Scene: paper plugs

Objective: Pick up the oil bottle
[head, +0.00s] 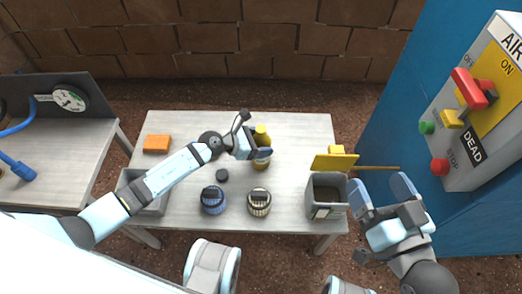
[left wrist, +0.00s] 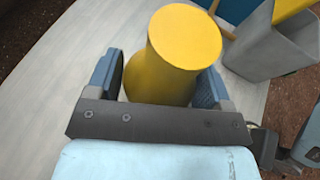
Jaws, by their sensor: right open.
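The oil bottle (head: 262,135) is a yellow bottle standing at the middle of the light wooden table; part of it is hidden by my left gripper. In the left wrist view, its round yellow top (left wrist: 185,35) faces the camera, and its body lies between the fingers. My left gripper (head: 258,148) has one finger close against each side of the body and looks shut on it. Its base is hidden in the left wrist view. My right gripper (head: 384,192) is open and empty, right of the table, beside the grey box.
A grey open box (head: 326,191) stands at the table's right, with a yellow piece (head: 335,162) and a rod behind. A blue jar (head: 213,200) and a beige jar (head: 259,202) stand in front. An orange block (head: 156,143) lies at left. A control panel (head: 470,110) is at right.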

